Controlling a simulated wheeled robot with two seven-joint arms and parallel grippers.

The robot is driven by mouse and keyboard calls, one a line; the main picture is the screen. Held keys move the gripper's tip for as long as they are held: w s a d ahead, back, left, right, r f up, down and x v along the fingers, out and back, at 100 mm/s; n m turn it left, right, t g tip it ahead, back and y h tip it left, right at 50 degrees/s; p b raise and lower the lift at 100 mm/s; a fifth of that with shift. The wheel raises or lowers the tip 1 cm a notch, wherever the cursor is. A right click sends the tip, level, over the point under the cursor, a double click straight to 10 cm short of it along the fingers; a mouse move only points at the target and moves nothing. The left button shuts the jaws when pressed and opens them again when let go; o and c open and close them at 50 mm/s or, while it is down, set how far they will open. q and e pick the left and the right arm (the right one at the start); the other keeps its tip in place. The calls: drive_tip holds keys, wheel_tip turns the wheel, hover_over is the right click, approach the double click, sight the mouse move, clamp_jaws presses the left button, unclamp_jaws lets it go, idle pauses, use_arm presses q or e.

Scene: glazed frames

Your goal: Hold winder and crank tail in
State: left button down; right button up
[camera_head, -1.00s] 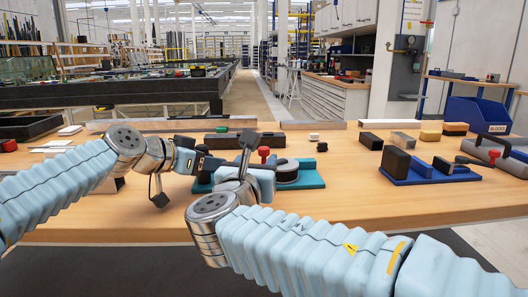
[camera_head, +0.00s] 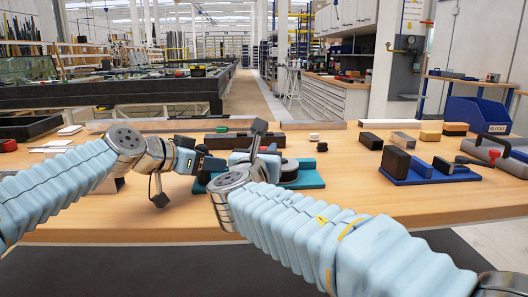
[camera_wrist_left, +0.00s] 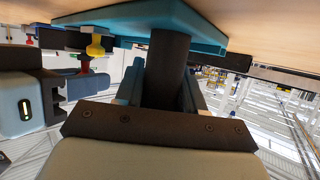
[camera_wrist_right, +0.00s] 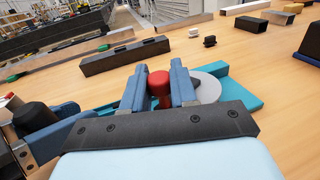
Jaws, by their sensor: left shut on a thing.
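The winder has a teal base (camera_head: 308,176), a dark drum with a grey disc (camera_wrist_right: 207,88) and a red crank knob (camera_wrist_right: 159,86). The left wrist view is upside down and shows its black upright post (camera_wrist_left: 168,66) under the teal base (camera_wrist_left: 165,20). My left gripper (camera_wrist_left: 163,88) is shut on this post. My right gripper (camera_wrist_right: 157,88) has its fingers on either side of the red knob; whether they grip it is unclear. In the head view, my grippers hide much of the winder. I cannot make out the tail.
A dark bar (camera_wrist_right: 125,57) lies behind the winder. To the right are a blue fixture (camera_head: 430,172) with black blocks and a grey cylinder with a red handle (camera_head: 495,152). Several loose blocks (camera_head: 403,140) stand at the back right. The front right of the table is clear.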

clamp_jaws()
drive_tip(key=m+h, duration=0.1)
drive_tip(key=w+m+g+h, duration=0.1)
drive_tip(key=shift+a+h, duration=0.15)
drive_tip(key=shift+h, duration=0.25)
drive_tip(key=m+g+h, duration=0.1)
drive_tip(key=h, duration=0.1)
drive_tip(key=w+m+g+h, duration=0.1)
drive_tip(key=shift+a+m+g+h, duration=0.1)
drive_tip(key=shift+m+g+h, duration=0.2)
drive_tip(key=shift+m+h, duration=0.1)
drive_tip(key=o, duration=0.8)
unclamp_jaws()
drive_tip(key=shift+o, duration=0.2)
drive_tip(key=v, duration=1.2)
